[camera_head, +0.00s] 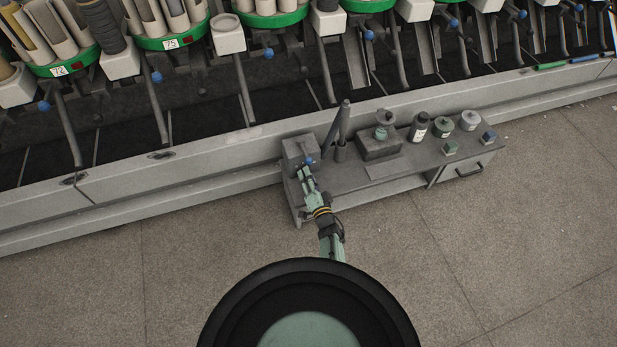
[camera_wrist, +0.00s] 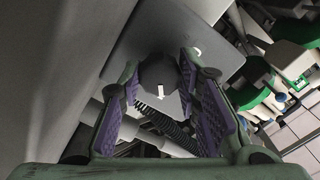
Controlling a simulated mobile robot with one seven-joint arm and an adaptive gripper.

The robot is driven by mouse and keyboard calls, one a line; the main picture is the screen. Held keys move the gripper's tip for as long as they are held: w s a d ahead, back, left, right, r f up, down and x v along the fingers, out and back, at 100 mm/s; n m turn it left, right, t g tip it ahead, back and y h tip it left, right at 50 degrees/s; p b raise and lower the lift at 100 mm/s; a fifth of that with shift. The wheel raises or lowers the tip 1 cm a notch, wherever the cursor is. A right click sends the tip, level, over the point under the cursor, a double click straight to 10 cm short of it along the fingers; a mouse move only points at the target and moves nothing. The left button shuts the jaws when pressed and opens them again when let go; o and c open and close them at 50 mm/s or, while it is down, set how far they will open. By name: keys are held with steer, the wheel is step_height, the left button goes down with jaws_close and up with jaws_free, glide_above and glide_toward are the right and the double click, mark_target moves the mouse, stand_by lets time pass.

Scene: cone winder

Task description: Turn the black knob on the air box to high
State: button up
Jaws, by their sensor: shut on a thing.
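The grey air box (camera_head: 297,151) stands at the left end of the low bench, and its face (camera_wrist: 150,35) fills the upper middle of the wrist view. The black knob (camera_wrist: 157,72) is on that face, with a white pointer line towards the picture's bottom. A small white mark shows on the face, up and right of the knob. My gripper (camera_wrist: 160,78) has its purple-padded fingers on either side of the knob, shut on it. In the head view my gripper (camera_head: 304,174) is at the box's front, and the knob is hidden there.
The winder machine runs behind. The floor in front is clear.

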steer(key=o, duration=1.1)
steer(key=shift+o, duration=0.2)
